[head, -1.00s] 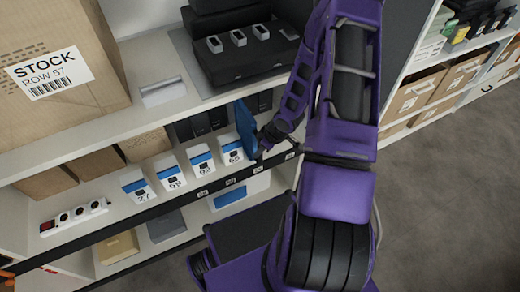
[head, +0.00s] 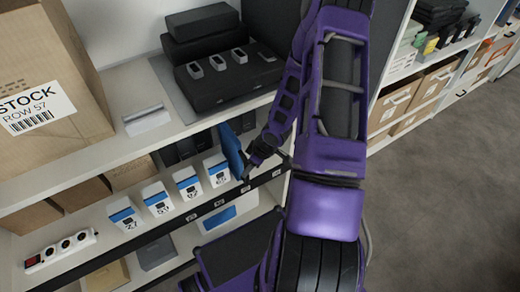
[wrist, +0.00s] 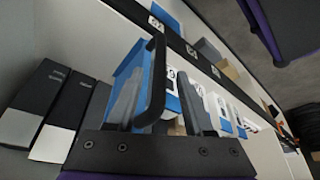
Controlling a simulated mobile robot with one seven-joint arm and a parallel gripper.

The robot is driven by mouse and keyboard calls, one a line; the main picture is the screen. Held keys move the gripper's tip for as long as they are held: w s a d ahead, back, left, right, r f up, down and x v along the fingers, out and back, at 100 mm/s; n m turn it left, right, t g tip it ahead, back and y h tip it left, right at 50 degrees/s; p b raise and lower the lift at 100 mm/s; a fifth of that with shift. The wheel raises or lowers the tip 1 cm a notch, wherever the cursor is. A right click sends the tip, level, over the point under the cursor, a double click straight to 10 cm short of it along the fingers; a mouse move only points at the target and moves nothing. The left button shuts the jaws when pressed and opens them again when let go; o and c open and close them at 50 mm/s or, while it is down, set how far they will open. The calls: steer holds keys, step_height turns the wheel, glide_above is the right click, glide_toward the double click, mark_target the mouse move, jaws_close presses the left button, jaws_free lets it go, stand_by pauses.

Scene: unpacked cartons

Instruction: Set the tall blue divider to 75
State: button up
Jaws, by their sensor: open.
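The tall blue divider (head: 232,150) stands on the middle shelf, at the right end of the row of white-and-blue boxes. My gripper (head: 248,168) is at its right side, close to the shelf's front edge. In the wrist view a blue panel, likely the divider (wrist: 131,63), shows behind a black bar and beside the grey fingers of my gripper (wrist: 162,103). The fingers are apart. I cannot tell whether the panel lies between them or touches one. The small labels (head: 248,187) on the black shelf edge are too small to read in the head view.
Several white-and-blue numbered boxes (head: 187,182) stand left of the divider. Black binders (wrist: 45,103) stand behind. A power strip (head: 60,250) lies at the shelf's left. A large carton (head: 55,85) and black cases (head: 225,68) fill the upper shelf. Open floor lies at right.

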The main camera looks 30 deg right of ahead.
steer(key=p+v, duration=0.7)
steer(key=v, duration=0.7)
steer(key=shift+s, duration=0.1)
steer(key=shift+r, duration=0.1)
